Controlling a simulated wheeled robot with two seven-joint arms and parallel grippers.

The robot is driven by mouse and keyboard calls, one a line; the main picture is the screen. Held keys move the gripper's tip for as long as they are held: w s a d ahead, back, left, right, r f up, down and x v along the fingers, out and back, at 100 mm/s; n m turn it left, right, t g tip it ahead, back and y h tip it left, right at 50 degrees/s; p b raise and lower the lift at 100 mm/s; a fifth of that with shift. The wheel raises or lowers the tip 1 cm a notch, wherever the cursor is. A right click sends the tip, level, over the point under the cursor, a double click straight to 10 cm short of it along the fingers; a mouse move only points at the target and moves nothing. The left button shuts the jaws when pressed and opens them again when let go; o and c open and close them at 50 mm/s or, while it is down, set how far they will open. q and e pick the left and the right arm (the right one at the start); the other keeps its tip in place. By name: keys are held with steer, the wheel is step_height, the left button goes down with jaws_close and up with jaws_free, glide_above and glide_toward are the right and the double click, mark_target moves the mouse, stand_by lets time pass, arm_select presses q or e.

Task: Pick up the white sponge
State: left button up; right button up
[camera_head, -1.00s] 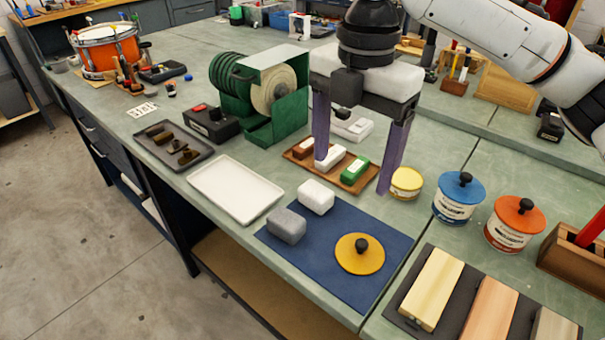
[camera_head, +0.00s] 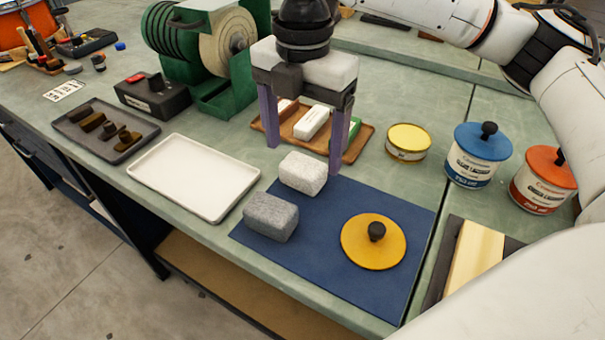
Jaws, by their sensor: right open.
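The white sponge (camera_head: 303,173) is a speckled off-white block on the back left part of the blue mat (camera_head: 322,258). A grey sponge-like block (camera_head: 271,217) lies in front of it on the same mat. My right gripper (camera_head: 304,160) is open, with its two purple fingers pointing down. The fingers hang above and around the back of the white sponge, one to its left and one to its right. Nothing is between them that I can see held. Their exact height over the sponge is hard to tell. My left gripper is out of view.
A yellow disc with a black knob (camera_head: 374,241) lies on the mat. An empty white tray (camera_head: 194,177) stands to the left. A wooden tray (camera_head: 362,138) with small blocks is behind the gripper. A yellow tin (camera_head: 408,143) and a blue-lidded tub (camera_head: 477,155) stand at right.

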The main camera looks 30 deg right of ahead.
mark_target(303, 165)
step_height(303, 165, down, 5)
steer(key=shift+w+f+b, duration=0.1)
steer(key=shift+f+b, duration=0.1)
steer(key=shift+b, duration=0.5)
steer(key=c, duration=1.1)
steer(key=shift+o, duration=0.2)
